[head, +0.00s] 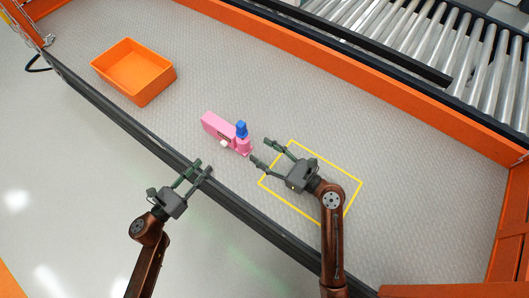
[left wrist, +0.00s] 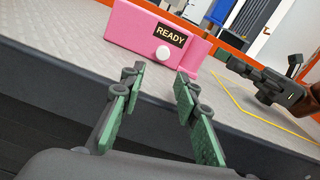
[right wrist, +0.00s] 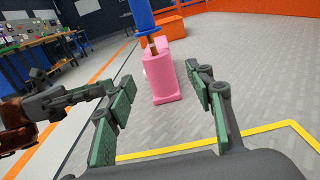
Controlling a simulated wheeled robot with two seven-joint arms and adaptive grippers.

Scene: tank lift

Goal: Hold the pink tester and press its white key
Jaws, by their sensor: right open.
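The pink tester (head: 215,126) stands upright on the grey textured deck, with a blue-topped part (head: 241,129) at its right end. Its white key (head: 224,143) is on the side facing my left gripper. In the left wrist view the white key (left wrist: 162,54) sits below a black label reading READY (left wrist: 171,34). My left gripper (head: 203,167) is open and empty, over the dark deck edge, short of the tester. My right gripper (head: 260,150) is open and empty, just right of the tester's end. In the right wrist view the pink end (right wrist: 166,85) shows ahead between the fingers, apart from them.
An orange bin (head: 133,75) stands at the upper left of the deck. A yellow outline (head: 350,202) is marked on the deck under my right gripper. A dark rail (head: 105,113) runs along the near edge. Orange beams and a roller conveyor (head: 440,50) lie beyond.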

